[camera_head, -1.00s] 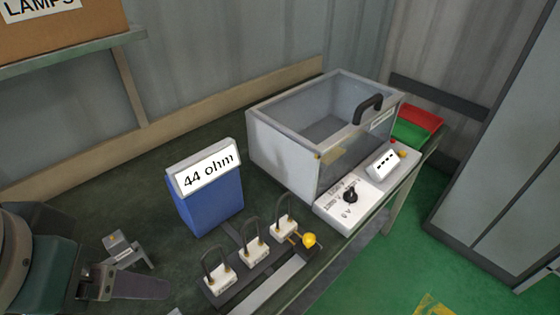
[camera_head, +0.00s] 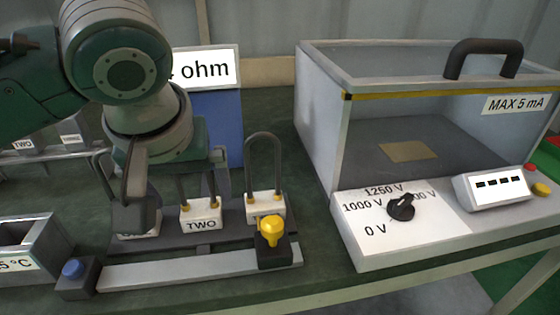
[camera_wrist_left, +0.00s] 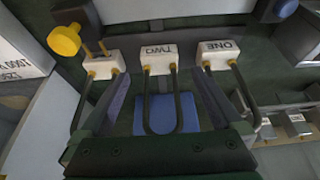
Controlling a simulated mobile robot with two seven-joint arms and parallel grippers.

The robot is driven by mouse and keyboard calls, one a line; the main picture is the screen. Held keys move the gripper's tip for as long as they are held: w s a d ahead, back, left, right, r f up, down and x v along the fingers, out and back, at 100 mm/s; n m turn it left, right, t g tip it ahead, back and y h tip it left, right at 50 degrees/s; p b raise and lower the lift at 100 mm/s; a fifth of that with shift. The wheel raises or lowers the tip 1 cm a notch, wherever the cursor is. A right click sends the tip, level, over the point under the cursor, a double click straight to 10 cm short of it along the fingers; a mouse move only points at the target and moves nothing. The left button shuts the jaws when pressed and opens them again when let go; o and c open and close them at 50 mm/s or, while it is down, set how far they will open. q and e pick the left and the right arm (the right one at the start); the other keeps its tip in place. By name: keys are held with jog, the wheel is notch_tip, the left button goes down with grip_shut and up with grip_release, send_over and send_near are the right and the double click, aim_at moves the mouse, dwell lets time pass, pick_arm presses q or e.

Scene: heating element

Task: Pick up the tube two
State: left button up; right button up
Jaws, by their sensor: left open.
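Tube two (camera_head: 200,214) is a white block marked TWO with a dark U-shaped loop, standing in a dark rack (camera_head: 168,240) between two similar tubes. It also shows in the left wrist view (camera_wrist_left: 160,60), its loop reaching toward my gripper. My left gripper (camera_head: 178,178) is open, pointing down just above and behind the rack. In the left wrist view, its fingers (camera_wrist_left: 160,95) lie on either side of tube two's loop, with nothing clamped. The arm hides part of the rack's left end in the head view. My right gripper is not in view.
A yellow knob (camera_head: 271,228) is in front. The blue 44 ohm box (camera_head: 228,125) is behind. A clear-walled case (camera_head: 318,110) with a control panel is at right.

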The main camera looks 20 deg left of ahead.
aim_at(200, 212)
pick_arm(q)
jog(key=shift+x, duration=1.1)
jog(key=b+x, duration=0.2)
jog(key=x, duration=0.3)
jog(key=shift+f, duration=0.2)
jog(key=c, duration=1.4)
jog(key=shift+r, duration=0.1)
jog(key=shift+c, duration=0.2)
jog(key=shift+r, duration=0.1)
